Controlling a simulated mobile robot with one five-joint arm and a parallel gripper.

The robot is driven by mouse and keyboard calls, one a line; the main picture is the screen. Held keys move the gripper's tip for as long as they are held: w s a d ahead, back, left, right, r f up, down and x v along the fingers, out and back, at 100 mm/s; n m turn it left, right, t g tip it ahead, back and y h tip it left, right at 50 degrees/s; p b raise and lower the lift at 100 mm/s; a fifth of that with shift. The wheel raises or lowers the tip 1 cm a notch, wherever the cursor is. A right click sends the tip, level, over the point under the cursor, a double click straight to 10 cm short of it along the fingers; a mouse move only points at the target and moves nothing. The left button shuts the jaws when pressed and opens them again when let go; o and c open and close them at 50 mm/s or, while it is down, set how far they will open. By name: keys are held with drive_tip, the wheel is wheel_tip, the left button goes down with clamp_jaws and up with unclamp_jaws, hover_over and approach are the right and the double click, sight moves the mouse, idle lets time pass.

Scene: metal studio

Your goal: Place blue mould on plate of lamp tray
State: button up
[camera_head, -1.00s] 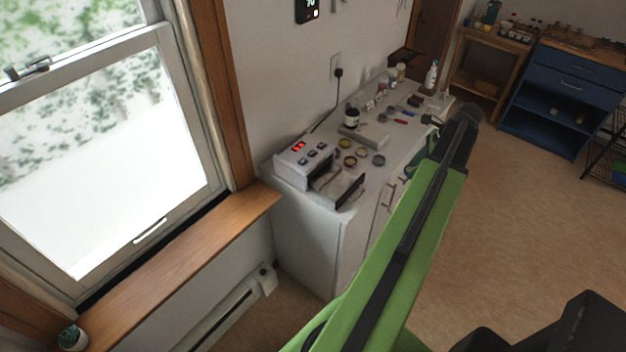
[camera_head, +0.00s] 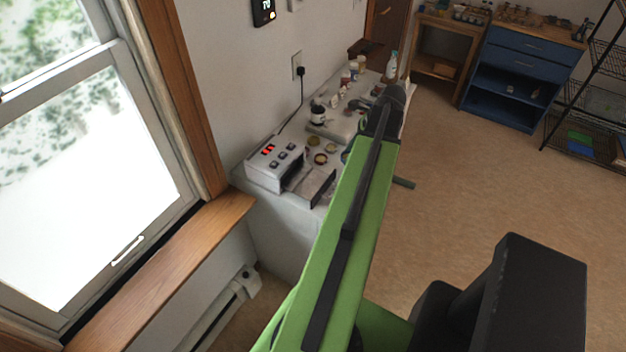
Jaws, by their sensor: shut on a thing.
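The lamp is a white box (camera_head: 274,165) with a red display, on the counter by the window. Its tray is out at the front, with a flat plate (camera_head: 308,180) and a dark upright front panel (camera_head: 323,190). I see nothing on the visible part of the plate. My green arm link crosses the picture in front of the counter, its dark upper end over the counter's far part. My gripper cannot be made out; the arm hides the area behind it. No blue mould can be made out. Small round dishes (camera_head: 320,158) lie right of the lamp.
A dark jar (camera_head: 318,114) stands by a grey slab (camera_head: 330,128) on the counter. Bottles (camera_head: 391,66) stand at the back. A window sill (camera_head: 165,275) borders the left. A blue cabinet (camera_head: 518,75) and a wire rack (camera_head: 590,100) stand far right. The floor between is open.

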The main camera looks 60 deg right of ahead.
drive_tip(key=b, duration=0.7)
hover_over(311, 184)
drive_tip(key=s, duration=0.2)
drive_tip(key=f, duration=0.5)
drive_tip(key=d+f, duration=0.1)
drive_tip(key=f, duration=0.1)
drive_tip(key=shift+w+f, duration=0.2)
drive_tip(key=shift+f, duration=0.1)
drive_tip(key=shift+w+a, duration=0.15)
drive_tip(key=shift+w, duration=0.05)
wheel_tip(311, 184, down, 4)
drive_tip(key=b, duration=0.4)
drive_tip(key=shift+f+b, duration=0.15)
drive_tip(key=shift+b, duration=0.2)
drive_tip(key=shift+r, duration=0.25)
drive_tip(key=shift+f, duration=0.2)
drive_tip(key=o, duration=1.3)
